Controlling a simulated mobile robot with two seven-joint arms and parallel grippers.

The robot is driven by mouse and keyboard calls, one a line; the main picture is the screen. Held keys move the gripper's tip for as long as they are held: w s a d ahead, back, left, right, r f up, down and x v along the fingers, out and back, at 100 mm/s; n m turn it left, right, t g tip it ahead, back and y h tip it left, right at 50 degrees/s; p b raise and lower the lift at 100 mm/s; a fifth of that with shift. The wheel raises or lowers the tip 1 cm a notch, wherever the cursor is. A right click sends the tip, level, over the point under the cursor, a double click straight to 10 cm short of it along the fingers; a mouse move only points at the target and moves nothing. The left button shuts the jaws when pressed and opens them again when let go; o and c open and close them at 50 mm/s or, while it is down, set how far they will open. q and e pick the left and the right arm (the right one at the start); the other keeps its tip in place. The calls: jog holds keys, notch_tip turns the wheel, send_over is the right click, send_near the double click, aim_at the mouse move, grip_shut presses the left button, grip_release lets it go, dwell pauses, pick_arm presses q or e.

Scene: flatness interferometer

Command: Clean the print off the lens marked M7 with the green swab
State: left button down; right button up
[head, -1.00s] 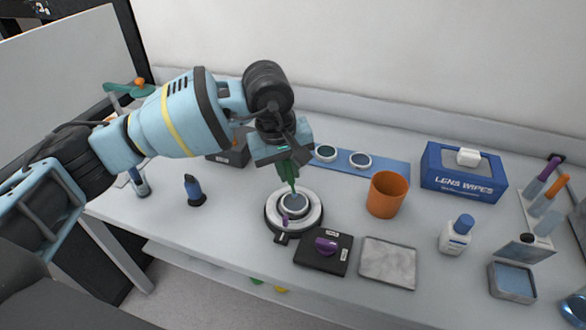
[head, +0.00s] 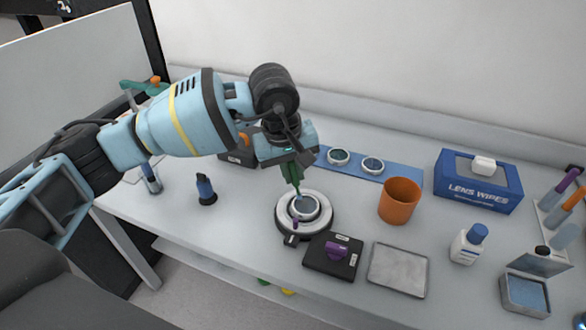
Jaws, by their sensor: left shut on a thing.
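My left gripper (head: 292,166) is shut on the green swab (head: 297,184), which points down with its thin end at the far side of a round lens (head: 306,206). I cannot tell whether the tip touches the glass. The lens sits in a white and dark ring mount (head: 326,218) on the bench. A purple part stands at the mount's near left side. No M7 mark or print is readable on the lens at this size. My right gripper is out of view.
A black plate with a purple knob (head: 337,251) and a grey slab (head: 397,270) lie in front. An orange cup (head: 399,200) stands right of the mount. Behind it, a blue strip (head: 401,173) bears two round lenses (head: 338,156). The lens wipes box (head: 478,182) and a white bottle (head: 468,244) are further right.

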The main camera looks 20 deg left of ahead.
pick_arm(q)
jog(key=shift+f, duration=0.3)
jog(key=shift+d, duration=0.95)
dwell(0.6)
jog(key=shift+d, duration=0.45)
jog(key=shift+r, duration=0.1)
dwell(0.4)
jog(key=shift+r, duration=0.4)
jog(key=shift+a, duration=1.4)
